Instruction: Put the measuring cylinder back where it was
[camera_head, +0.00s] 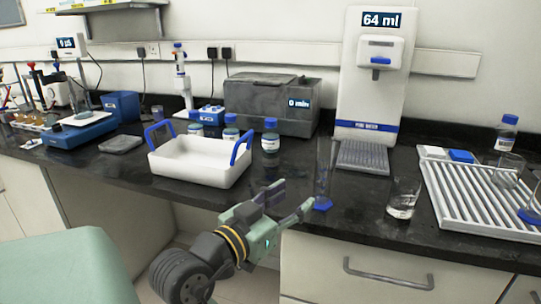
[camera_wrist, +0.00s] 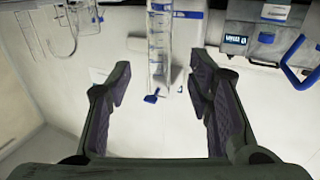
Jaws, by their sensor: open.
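The measuring cylinder (camera_head: 323,168) is clear, tall and narrow with a blue foot, and stands upright near the bench's front edge, left of a glass beaker (camera_head: 403,198). My gripper (camera_head: 297,197) is open and empty, low at the front edge, just left of the cylinder. In the wrist view the marked clear cylinder (camera_wrist: 159,48) lies ahead of the gap between my spread fingers (camera_wrist: 160,78), and the jaws are not closed around it. Whether a finger touches it I cannot tell.
A white tray with blue handles (camera_head: 198,165) stands left of my gripper. Behind are a water dispenser (camera_head: 372,95) reading 64 ml and a grey box (camera_head: 270,102). A ribbed white rack (camera_head: 480,205) lies at right, with glassware at its far right end.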

